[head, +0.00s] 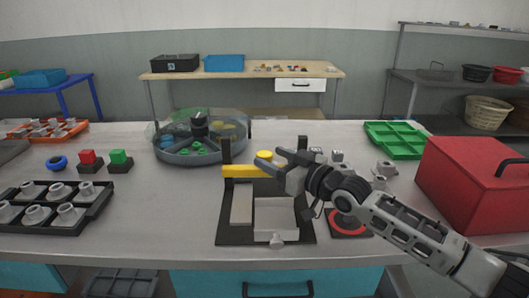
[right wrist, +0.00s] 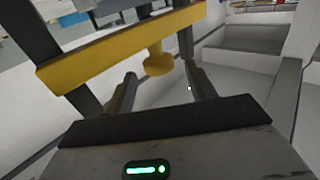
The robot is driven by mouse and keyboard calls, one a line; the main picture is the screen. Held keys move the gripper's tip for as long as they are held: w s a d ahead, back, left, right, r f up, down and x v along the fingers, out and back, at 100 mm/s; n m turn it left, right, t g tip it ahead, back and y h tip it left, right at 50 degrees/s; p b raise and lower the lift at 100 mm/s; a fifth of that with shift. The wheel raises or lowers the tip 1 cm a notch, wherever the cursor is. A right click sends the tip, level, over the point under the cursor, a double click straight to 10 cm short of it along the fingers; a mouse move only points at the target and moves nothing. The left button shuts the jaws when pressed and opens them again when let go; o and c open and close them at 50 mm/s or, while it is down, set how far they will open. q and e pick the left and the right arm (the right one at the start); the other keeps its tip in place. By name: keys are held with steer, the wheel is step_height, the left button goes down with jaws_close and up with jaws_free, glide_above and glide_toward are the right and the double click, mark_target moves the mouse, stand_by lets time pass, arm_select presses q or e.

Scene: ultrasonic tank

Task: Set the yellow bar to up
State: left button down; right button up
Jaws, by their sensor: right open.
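The yellow bar (head: 240,171) lies level between the dark posts of a black-framed fixture (head: 223,220) near the front of the table. A yellow knob (head: 264,155) sticks out from it. In the right wrist view the bar (right wrist: 110,55) crosses the upper left, with the knob (right wrist: 158,64) near the space between my fingertips. My right gripper (head: 277,161) is open at the right end of the bar. The right wrist view shows its fingers (right wrist: 160,85) apart, one on each side of the knob; contact cannot be told. My left gripper is not in view.
A red box (head: 470,190) stands at the right and a green tray (head: 395,140) behind it. A round divided tank (head: 190,155) is behind the fixture to the left. A black tray of grey parts (head: 50,232) and coloured blocks (head: 118,160) sit at the left.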

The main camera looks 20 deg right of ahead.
mark_target(270, 156)
steer(key=shift+x, duration=1.75)
